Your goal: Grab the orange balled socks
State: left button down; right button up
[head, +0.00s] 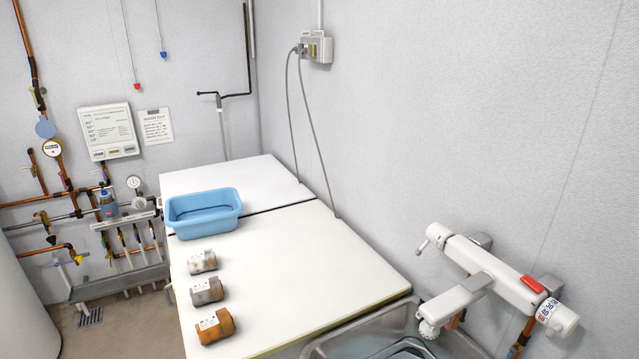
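The orange balled socks (216,326) lie on the white worktop (290,270), near its front left edge. They are the nearest of three balled pairs in a row along the left side. A grey-brown pair (207,290) lies just behind them, and a paler beige-grey pair (203,262) lies behind that. The pairs are apart from one another, and nothing touches the orange pair but the worktop. Neither of my grippers shows in the head view.
A blue plastic tub (203,212) stands on the worktop behind the socks. A metal basin (400,339) adjoins the worktop's front right edge, with a white mixer tap (492,281) above it. Grey hoses hang along the wall. The worktop's middle and right are clear.

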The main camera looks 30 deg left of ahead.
aim_at(220, 325)
jog(key=u, duration=1.65)
